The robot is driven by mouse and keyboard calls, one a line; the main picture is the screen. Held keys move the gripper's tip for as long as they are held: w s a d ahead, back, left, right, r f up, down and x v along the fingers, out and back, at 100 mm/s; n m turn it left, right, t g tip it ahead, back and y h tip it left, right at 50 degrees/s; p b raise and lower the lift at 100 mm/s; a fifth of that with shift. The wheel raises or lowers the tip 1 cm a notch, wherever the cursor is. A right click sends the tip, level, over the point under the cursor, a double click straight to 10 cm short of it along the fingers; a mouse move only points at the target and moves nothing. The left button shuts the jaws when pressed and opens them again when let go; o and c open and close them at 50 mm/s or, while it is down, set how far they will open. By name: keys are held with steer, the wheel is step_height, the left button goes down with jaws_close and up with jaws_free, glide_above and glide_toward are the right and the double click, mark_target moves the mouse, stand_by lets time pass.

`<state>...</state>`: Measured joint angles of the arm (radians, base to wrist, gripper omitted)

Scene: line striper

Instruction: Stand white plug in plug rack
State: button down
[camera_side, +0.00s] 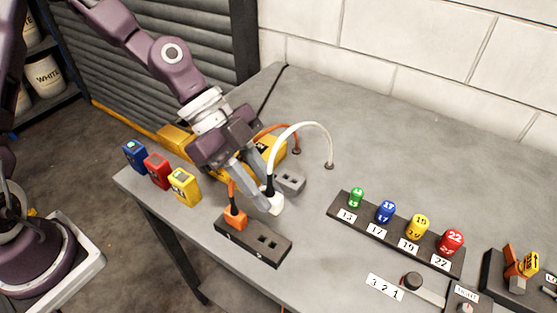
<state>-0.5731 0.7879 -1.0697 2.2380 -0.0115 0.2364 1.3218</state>
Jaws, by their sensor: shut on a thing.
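My gripper (267,199) points down and is shut on the white plug (277,206). The plug's white cable (305,126) rises from it and arcs right to the table. The plug is behind and slightly right of the plug rack (270,256), apart from it in the picture; its height over the table is hard to tell. The rack is a long black block. An orange plug (235,217) stands in its left part, and dark slots show open to the right of it. The plug's lower end and the finger contact are partly hidden.
A grey socket block (290,181) sits just behind the plug. Blue (135,154), red (157,171) and yellow (184,187) boxes stand at the left table edge. A black strip with numbered coloured pieces (395,232) lies to the right. An orange cable (280,127) loops behind my gripper.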

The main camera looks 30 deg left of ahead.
steer(key=shift+s+d+f, duration=0.15)
steer(key=shift+s+f, duration=0.3)
steer(key=shift+f, duration=0.25)
steer(key=shift+s+d+f, duration=0.1)
steer(key=shift+s+f, duration=0.3)
steer(key=shift+f, duration=0.3)
steer(key=shift+s+d+f, duration=0.15)
steer(key=shift+s+f, duration=0.3)
steer(key=shift+f, duration=0.25)
steer(key=shift+f, duration=1.4)
stand_by(0.5)
steer(key=c, duration=0.9)
jaws_free()
steer(key=shift+v, duration=3.5)
